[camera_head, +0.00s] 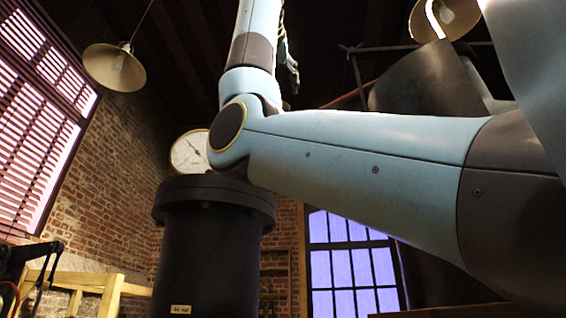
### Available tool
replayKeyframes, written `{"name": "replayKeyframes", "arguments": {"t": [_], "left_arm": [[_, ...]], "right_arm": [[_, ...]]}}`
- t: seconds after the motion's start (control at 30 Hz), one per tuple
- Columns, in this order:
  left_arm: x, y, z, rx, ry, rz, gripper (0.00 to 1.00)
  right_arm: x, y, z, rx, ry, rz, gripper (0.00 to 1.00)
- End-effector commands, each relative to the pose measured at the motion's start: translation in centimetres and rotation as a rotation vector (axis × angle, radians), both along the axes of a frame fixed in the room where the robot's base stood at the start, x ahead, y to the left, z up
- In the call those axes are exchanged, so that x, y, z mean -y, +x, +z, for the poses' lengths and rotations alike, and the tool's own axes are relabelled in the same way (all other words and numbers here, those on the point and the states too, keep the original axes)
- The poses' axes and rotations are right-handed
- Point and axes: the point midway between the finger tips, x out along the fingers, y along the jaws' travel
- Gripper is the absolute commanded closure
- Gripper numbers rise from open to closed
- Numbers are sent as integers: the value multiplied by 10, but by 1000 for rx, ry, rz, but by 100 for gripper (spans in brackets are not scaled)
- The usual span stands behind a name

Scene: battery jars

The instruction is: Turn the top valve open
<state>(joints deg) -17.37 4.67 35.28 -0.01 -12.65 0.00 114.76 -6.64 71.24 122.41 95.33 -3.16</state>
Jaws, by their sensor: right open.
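I cannot make out the top valve in this view; my right arm crosses the middle and may hide it. A black flanged cylinder (205,255) stands upright below my right elbow. A round white gauge (188,152) shows behind its top. My right gripper (289,77) shows only in small part, as dark parts beside my raised blue arm link. It is open, and I see nothing between its fingers. I do not make out my left gripper.
A pale wooden frame (90,283) stands at the lower left, with a dark jointed object (30,262) beside it that I cannot identify. A lamp (115,67) hangs at the upper left. Brick walls and windows (352,268) lie behind. Large dark shapes fill the upper right.

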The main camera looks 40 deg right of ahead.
Motion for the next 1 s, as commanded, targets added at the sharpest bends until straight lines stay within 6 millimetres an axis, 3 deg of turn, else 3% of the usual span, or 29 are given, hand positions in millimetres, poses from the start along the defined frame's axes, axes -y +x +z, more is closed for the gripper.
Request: {"name": "replayKeyframes", "arguments": {"t": [0.4, 0.83, 1.0], "left_arm": [[0, 3, 26, 6, 0, 0, 100], [1, 7, 29, 12, -1, 0, 100], [2, 7, 29, 12, -2, 0, 100]], "right_arm": [[61, 49, 2, -3, -1, -3, 38], [72, 58, -1, -3, -1, -1, 38], [71, 58, -1, -3, -1, -2, 57]]}}
